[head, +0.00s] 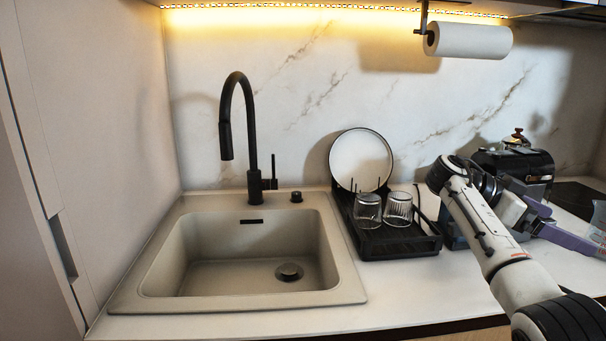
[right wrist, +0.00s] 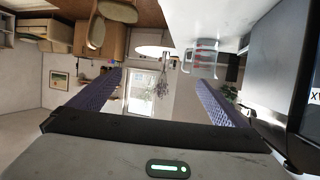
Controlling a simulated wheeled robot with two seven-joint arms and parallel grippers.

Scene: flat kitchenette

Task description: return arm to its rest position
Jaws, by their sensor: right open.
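My right arm comes up from the lower right in the head view. Its right gripper (head: 574,226) points to the right, above the counter on the right side. Its two purple fingers (right wrist: 160,95) are spread in the right wrist view, with nothing between them. A clear object is also cut off at the right edge of the head view (head: 599,214). My left gripper is not in view.
A black dish rack (head: 400,243) holds a plate (head: 361,160) and two glasses (head: 368,211) (head: 398,208). Left of it are the sink (head: 250,285) and black faucet (head: 253,130). A black appliance (head: 520,165) stands behind my right wrist. A paper towel roll (head: 470,40) hangs above.

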